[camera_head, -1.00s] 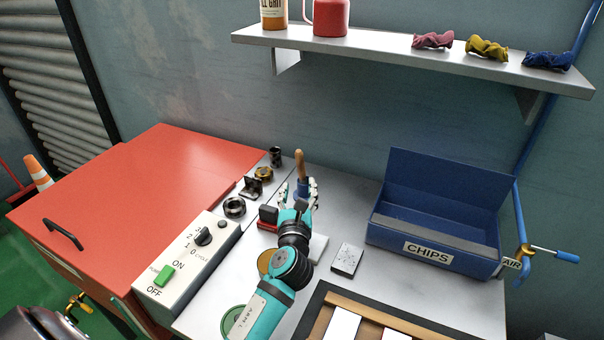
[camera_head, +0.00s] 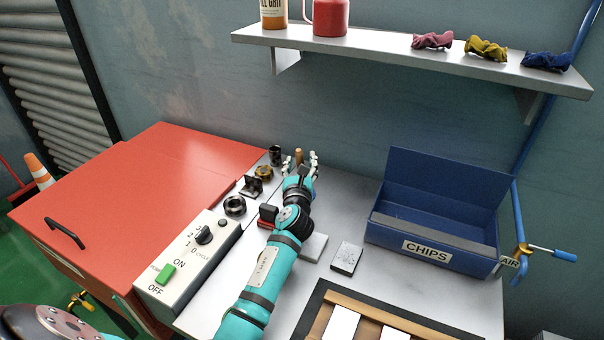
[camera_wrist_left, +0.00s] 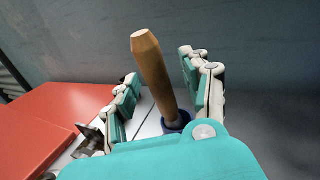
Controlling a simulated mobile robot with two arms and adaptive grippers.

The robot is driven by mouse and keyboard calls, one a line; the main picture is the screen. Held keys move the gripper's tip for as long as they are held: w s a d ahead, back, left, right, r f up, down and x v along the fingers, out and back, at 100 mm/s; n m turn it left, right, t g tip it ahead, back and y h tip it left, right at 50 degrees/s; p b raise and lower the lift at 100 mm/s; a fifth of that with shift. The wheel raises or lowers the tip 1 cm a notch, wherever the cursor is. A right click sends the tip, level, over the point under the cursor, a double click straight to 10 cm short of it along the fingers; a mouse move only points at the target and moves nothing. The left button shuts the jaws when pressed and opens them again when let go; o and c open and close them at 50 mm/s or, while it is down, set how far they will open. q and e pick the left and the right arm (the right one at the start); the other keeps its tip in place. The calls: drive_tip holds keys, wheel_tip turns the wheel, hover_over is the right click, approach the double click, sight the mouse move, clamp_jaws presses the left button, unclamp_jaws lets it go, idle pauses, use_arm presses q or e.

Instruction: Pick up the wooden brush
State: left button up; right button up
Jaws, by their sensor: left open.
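The wooden brush shows its brown handle standing up in the left wrist view (camera_wrist_left: 154,72), leaning a little, with its lower end in a dark blue holder (camera_wrist_left: 177,122). In the head view only the top of the handle (camera_head: 299,155) shows; my left gripper hides the rest. My left gripper (camera_head: 301,160) is open, with its fingers on either side of the handle. In the left wrist view (camera_wrist_left: 160,80) gaps show between the handle and both fingers. My right gripper is not in view.
Black fittings (camera_head: 235,206) and a brass ring (camera_head: 264,172) lie left of the gripper. A blue chips bin (camera_head: 436,230) stands to the right. A grey block (camera_head: 347,258) lies in front of the bin. A shelf (camera_head: 400,60) hangs on the wall above.

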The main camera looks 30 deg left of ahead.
use_arm(q)
drive_tip(key=shift+c, duration=0.4)
clamp_jaws()
wheel_tip(320, 180, up, 9)
drive_tip(key=shift+p, duration=1.15)
drive_tip(key=shift+r, duration=0.55)
